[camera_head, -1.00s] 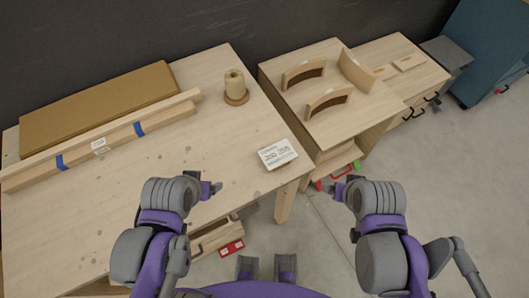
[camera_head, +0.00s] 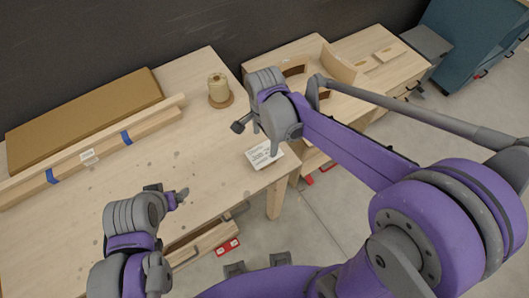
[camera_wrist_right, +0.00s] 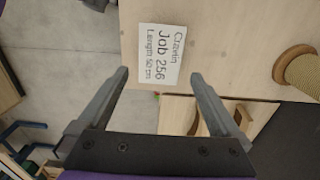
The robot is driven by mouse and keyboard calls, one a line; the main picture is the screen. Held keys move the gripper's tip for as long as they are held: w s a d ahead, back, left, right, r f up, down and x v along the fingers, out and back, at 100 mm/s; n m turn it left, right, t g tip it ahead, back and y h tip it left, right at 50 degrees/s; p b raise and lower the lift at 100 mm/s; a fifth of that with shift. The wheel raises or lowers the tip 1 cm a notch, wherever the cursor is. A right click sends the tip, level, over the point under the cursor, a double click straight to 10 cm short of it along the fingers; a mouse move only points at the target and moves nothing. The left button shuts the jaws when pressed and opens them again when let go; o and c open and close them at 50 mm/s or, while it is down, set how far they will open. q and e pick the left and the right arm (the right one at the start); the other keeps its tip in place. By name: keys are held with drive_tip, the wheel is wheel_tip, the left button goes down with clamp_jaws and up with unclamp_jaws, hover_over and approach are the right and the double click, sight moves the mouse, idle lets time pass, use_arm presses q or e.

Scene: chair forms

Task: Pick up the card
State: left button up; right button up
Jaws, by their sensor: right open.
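The card (camera_head: 264,156) is white with dark print and lies on the wooden bench near its right edge. In the right wrist view the card (camera_wrist_right: 161,52) reads "Job 256" and lies just beyond the fingertips. My right gripper (camera_head: 258,138) is over the bench, close to the card and partly in front of it. In the wrist view my right gripper (camera_wrist_right: 159,76) is open, with its fingers apart and nothing between them. My left gripper (camera_head: 168,192) is over the bench's front part, left of the card; its fingers look apart and empty.
A spool of cord (camera_head: 218,88) stands behind the card. A long beam with blue tape (camera_head: 108,147) and a brown panel (camera_head: 80,112) lie at the left. The bench's middle is clear.

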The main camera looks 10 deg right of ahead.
sight(264, 153)
drive_tip(key=shift+a+f, duration=0.1)
drive_tip(key=shift+f, duration=2.95)
drive_tip(key=c, duration=1)
drive_tip(key=shift+r, duration=0.15)
